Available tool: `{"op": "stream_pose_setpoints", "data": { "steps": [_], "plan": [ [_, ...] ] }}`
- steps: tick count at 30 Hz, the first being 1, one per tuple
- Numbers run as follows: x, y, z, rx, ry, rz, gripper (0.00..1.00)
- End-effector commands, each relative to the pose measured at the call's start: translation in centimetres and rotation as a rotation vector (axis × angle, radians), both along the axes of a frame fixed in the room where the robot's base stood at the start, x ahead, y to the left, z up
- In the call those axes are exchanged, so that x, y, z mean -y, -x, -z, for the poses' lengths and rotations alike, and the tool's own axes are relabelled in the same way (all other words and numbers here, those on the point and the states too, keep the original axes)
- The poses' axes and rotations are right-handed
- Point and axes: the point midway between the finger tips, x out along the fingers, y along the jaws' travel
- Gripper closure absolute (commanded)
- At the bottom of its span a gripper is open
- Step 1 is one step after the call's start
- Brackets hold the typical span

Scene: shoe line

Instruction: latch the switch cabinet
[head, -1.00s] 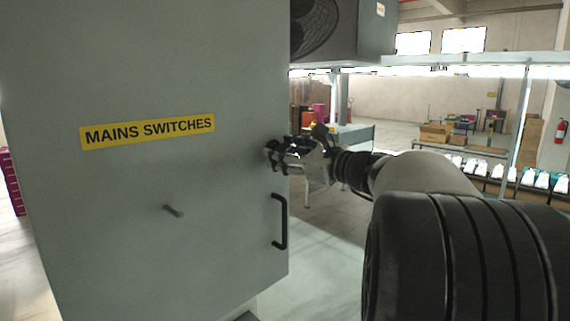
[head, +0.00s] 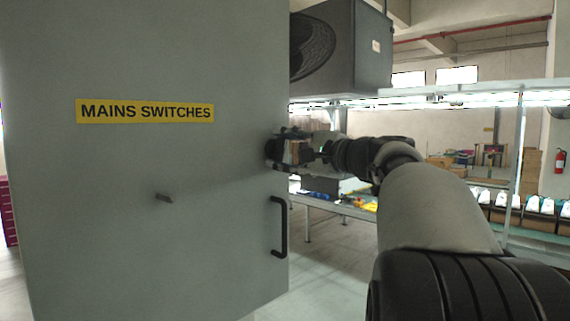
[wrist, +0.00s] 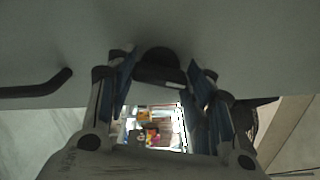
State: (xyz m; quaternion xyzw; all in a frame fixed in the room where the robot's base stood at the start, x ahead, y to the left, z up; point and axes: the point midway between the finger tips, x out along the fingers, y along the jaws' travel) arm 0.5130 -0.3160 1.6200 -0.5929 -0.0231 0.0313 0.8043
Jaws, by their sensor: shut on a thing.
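The switch cabinet (head: 120,250) is a large grey box with a yellow "MAINS SWITCHES" label (head: 145,111) on its front. A black bar handle (head: 283,227) is low near the front's right edge; it also shows at the left of the wrist view (wrist: 40,88). My gripper (head: 276,150) is at that right edge, above the handle. In the wrist view my gripper's fingers (wrist: 160,72) stand either side of a black latch knob (wrist: 157,64) on the grey panel, and are shut on it. The fingers hide the knob in the head view.
A dark grey box unit (head: 355,50) hangs behind at upper right. A bench (head: 345,208) stands behind my gripper, and shelves with white shoes (head: 515,202) are at right.

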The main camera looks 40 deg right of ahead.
Motion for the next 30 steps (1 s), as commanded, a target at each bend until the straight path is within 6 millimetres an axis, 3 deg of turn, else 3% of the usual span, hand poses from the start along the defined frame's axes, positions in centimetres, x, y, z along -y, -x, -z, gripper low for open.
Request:
{"op": "stream_pose_setpoints", "data": {
  "steps": [12, 30],
  "plan": [
    [0.00, -0.02, 0.17, 0.020, 0.253, -0.001, 0.76],
    [-0.03, -0.01, -0.02, 0.025, 0.317, -0.001, 0.76]
  ]
}}
